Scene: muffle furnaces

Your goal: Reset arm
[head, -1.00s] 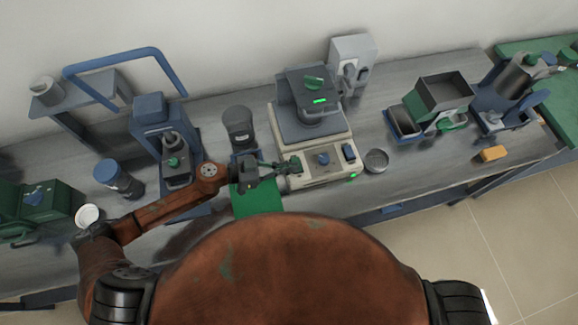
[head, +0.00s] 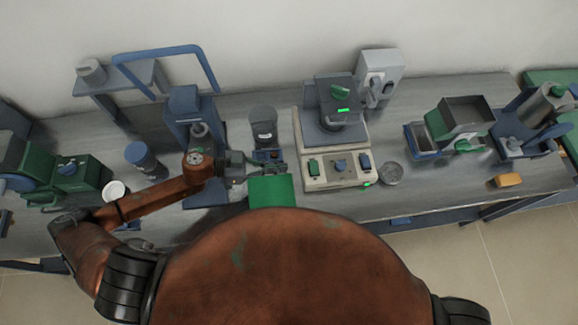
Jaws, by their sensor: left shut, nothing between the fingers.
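My left arm reaches in from the left over the bench. Its gripper (head: 262,170) is shut and empty, just above the far edge of a green mat (head: 272,190) and left of the beige control panel of a grey furnace-like device (head: 335,160). My right gripper does not show; only a dark part of my right arm is at the bottom right.
The grey bench (head: 410,185) carries several devices. A dark jar (head: 263,125) stands behind the gripper, a blue press-like stand (head: 185,110) to its left, and a blue-capped jar (head: 143,158) further left. A small grey dish (head: 391,173) and a yellow block (head: 508,180) are at right.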

